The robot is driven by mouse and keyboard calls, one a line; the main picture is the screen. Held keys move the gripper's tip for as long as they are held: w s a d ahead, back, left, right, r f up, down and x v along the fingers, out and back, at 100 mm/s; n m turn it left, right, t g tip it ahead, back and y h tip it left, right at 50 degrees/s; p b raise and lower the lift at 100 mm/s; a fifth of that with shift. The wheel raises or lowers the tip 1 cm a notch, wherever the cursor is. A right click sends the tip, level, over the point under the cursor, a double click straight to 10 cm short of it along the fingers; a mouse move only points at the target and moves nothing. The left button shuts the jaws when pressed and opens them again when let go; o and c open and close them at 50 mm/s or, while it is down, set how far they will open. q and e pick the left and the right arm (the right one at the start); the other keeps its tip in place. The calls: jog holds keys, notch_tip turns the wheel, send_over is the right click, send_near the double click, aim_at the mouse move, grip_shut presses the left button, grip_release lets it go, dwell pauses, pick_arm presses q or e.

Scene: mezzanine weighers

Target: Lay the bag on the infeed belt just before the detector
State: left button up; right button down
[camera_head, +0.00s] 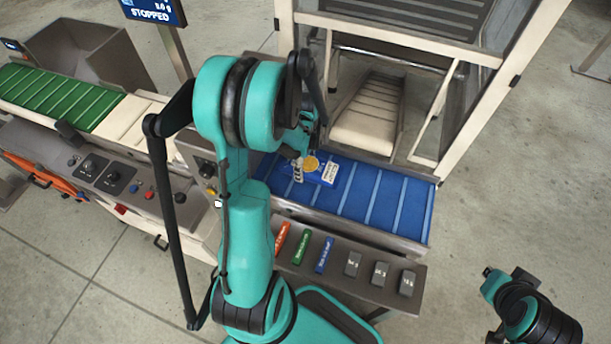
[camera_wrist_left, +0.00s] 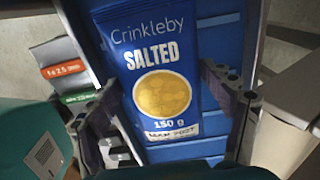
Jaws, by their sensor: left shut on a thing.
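A blue bag of Crinkleby Salted (camera_head: 329,173) with a round yellow picture shows over the blue belt (camera_head: 400,208) in the head view. It lies face up to the left wrist camera, its printed front (camera_wrist_left: 155,52) between the fingers. My left gripper (camera_head: 298,168) is shut on the bag, with one finger at each side in the left wrist view (camera_wrist_left: 160,100). I cannot tell whether the bag touches the belt. My left arm hides the belt's left end, and I cannot clearly make out the detector. My right arm shows at lower right; its fingers are not clear.
A pale framed guard (camera_head: 470,110) stands behind the blue belt. A front ledge (camera_head: 335,275) carries coloured labelled blocks and grey weights. A green belt (camera_head: 60,95), a control panel (camera_head: 120,165) and a display reading STOPPED (camera_head: 153,12) are at left. Floor at right is open.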

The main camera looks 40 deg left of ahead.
aim_at(305, 173)
pick_arm(q)
jog(key=shift+f+b, duration=0.85)
jog(key=shift+f, duration=1.9)
jog(key=shift+f, duration=0.1)
jog(key=o, duration=1.3)
